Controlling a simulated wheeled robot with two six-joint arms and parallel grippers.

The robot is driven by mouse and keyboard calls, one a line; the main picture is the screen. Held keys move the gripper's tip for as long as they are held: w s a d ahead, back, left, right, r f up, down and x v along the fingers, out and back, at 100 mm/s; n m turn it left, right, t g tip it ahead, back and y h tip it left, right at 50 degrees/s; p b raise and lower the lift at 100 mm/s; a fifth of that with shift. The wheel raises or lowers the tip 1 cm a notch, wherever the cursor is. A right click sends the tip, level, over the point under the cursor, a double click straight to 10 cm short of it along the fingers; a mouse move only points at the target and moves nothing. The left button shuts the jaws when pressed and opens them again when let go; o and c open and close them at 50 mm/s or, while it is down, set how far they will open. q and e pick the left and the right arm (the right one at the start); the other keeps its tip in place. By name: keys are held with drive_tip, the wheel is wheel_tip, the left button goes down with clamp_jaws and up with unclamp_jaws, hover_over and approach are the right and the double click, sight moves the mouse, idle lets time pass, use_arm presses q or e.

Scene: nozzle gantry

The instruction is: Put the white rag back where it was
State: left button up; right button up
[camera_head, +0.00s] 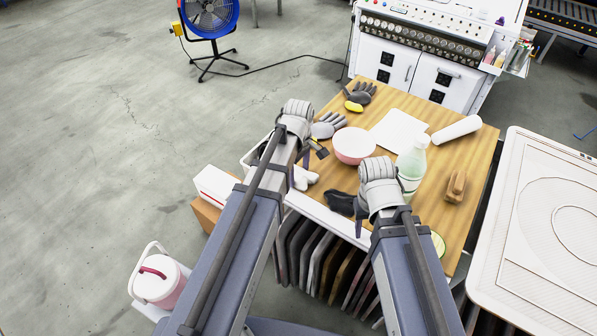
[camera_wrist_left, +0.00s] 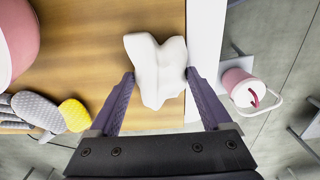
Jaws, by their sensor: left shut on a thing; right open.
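The white rag (camera_head: 304,178) is a crumpled, folded white piece near the front left edge of the wooden table (camera_head: 462,160). My left gripper (camera_head: 311,158) reaches over it from the left. In the left wrist view, the rag (camera_wrist_left: 156,68) sits between the two fingertips of my left gripper (camera_wrist_left: 160,76), which is shut on it. I cannot tell whether it touches the tabletop. My right gripper (camera_head: 360,226) is open by the front of the table, partly hidden by its own wrist.
A pink-and-white bowl (camera_head: 354,146), gloves (camera_head: 328,125), a black cloth-like thing (camera_head: 340,202), a pale green bottle (camera_head: 412,160), a white roll (camera_head: 457,130), a white sheet (camera_head: 398,131) and a brown brush-like block (camera_head: 456,187) crowd the table. A pink-and-white bucket (camera_head: 160,281) stands on the floor.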

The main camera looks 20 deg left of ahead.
sight(298, 173)
use_arm(q)
drive_tip(key=o, duration=1)
drive_tip(key=shift+f, duration=0.1)
use_arm(e)
drive_tip(key=shift+f, duration=0.1)
use_arm(q)
wheel_tip(298, 173, up, 12)
drive_tip(key=p, duration=1.3)
drive_tip(key=s+d+m+y, duration=0.1)
drive_tip(key=s+d+m, duration=0.9)
drive_tip(key=s+m, duration=0.4)
drive_tip(key=m, duration=0.3)
drive_tip(key=shift+s+d+r+m+b, duration=0.2)
drive_tip(key=shift+r+m+b, duration=0.1)
drive_tip(key=shift+m, duration=0.1)
use_arm(e)
wheel_tip(298, 173, up, 12)
drive_tip(key=shift+r, duration=0.2)
use_arm(q)
drive_tip(key=shift+f, duration=0.1)
